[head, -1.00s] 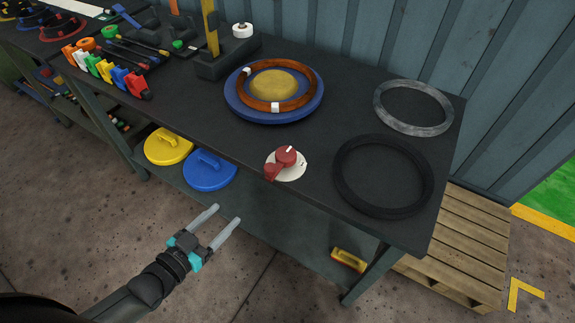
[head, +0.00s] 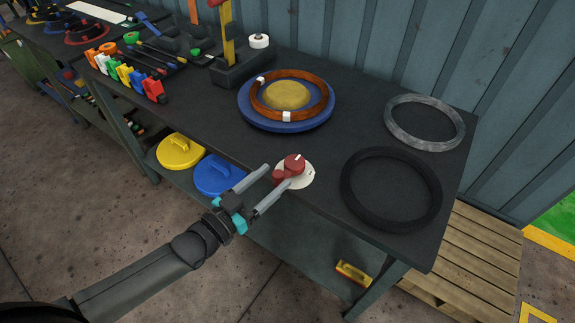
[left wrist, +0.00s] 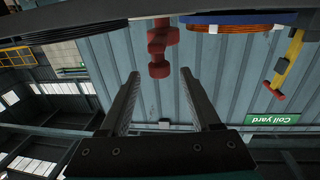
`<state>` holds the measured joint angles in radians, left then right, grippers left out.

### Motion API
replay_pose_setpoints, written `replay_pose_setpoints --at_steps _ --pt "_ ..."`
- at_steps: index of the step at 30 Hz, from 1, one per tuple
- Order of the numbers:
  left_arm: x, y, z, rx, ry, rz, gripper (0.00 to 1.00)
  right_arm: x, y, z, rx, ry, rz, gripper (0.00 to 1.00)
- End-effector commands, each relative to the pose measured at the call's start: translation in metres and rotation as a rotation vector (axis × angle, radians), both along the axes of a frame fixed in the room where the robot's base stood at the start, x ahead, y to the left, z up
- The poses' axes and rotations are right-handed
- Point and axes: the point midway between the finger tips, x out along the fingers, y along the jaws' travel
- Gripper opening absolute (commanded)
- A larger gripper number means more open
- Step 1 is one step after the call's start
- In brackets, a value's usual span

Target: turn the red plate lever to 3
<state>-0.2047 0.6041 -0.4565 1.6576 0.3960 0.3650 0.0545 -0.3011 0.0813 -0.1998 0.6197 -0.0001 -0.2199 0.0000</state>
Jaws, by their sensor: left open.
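The red plate lever (head: 294,163) sits on a round white dial plate (head: 304,180) near the front edge of the dark bench. Its handle points toward the front left, and a white mark shows on its top. The dial's numbers are too small to read. My left gripper (head: 278,175) is open at the lever, with one finger on each side of the handle's end. In the left wrist view the red lever (left wrist: 159,45) appears upside down, in line with the gap between the open fingers (left wrist: 160,74). I cannot tell whether they touch it. My right gripper is not in view.
A blue disc (head: 245,113) with a copper ring lies behind the lever. A black ring (head: 353,205) and a grey ring (head: 460,135) lie to the right. Yellow (head: 180,150) and blue (head: 213,176) lidded discs sit on the lower shelf.

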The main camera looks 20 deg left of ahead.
Motion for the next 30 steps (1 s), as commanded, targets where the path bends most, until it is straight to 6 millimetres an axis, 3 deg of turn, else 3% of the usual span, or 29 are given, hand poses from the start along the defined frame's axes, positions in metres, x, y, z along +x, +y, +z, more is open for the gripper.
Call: replay_pose_setpoints --at_steps 10,24,30 --pt "0.043 -0.022 0.000 0.000 -0.002 0.000 0.64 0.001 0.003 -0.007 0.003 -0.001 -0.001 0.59" --pt "0.052 -0.027 0.000 0.000 0.001 0.000 0.64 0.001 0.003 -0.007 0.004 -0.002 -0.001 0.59" --pt "0.052 -0.027 0.000 0.000 0.000 0.000 0.42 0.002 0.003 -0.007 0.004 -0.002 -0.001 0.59"
